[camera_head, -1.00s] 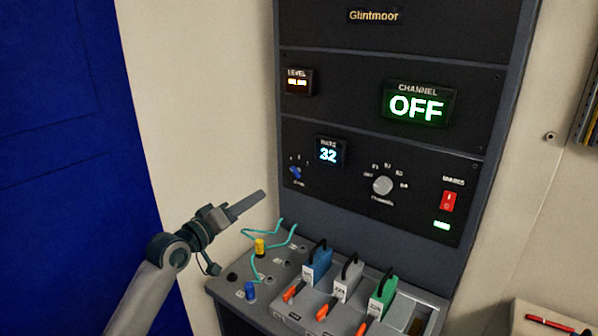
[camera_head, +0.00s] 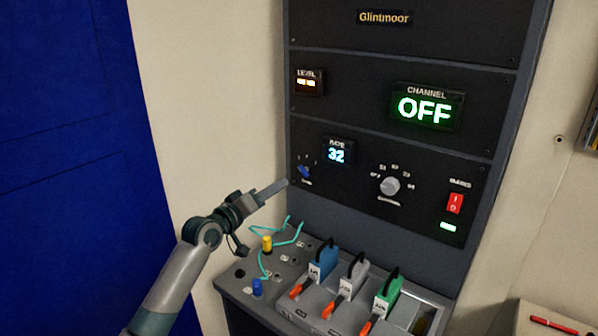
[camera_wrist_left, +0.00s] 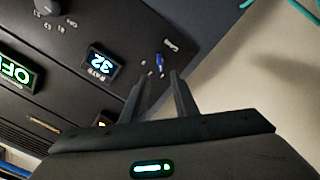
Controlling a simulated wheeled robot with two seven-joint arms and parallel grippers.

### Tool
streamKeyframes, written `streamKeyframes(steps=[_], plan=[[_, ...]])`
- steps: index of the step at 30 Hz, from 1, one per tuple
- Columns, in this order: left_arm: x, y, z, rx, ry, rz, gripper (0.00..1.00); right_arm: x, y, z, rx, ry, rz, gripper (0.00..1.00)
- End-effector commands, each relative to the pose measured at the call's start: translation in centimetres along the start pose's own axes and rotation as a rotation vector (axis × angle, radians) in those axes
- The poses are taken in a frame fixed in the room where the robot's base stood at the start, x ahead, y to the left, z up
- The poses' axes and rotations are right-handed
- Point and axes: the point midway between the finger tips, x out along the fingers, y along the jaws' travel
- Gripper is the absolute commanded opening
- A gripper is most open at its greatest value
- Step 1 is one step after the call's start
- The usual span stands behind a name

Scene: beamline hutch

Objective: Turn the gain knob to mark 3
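The small blue knob (camera_head: 304,172), which I take for the gain knob, sits low at the left of the black panel, with small pale marks around it. Its label and the mark it points to are too small to read. It also shows in the left wrist view (camera_wrist_left: 159,59), just beyond the gap between my fingers. My left gripper (camera_head: 284,184) is just left of and slightly below the knob. In the left wrist view its two fingers (camera_wrist_left: 159,79) are apart with nothing between them. My right gripper is in neither view.
A larger grey knob (camera_head: 390,186) and a red switch (camera_head: 455,203) are to the right. Displays read 32 (camera_head: 336,152) and OFF (camera_head: 425,110). Below, a sloping shelf carries teal cables (camera_head: 287,233), a yellow plug (camera_head: 267,243) and blue, grey and green handled modules (camera_head: 323,264).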

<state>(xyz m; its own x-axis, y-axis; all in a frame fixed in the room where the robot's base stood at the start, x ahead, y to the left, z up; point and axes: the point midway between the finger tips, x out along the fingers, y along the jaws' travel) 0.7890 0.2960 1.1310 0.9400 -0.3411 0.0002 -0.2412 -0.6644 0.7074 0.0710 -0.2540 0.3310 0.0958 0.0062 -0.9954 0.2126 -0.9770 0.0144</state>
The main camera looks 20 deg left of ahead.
Motion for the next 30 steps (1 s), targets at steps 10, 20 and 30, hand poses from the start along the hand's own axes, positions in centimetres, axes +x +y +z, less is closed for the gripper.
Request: streamKeyframes(steps=[10,20,30], plan=[[6.0,0.2,-0.1,-0.001,-0.001,-0.001,0.27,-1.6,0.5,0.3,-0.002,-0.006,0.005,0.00],[10.1,0.1,0.0,0.000,-0.001,0.000,0.27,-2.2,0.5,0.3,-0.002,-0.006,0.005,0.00],[11.2,0.0,0.1,0.001,0.000,0.000,0.27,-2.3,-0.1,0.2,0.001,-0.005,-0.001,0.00]])
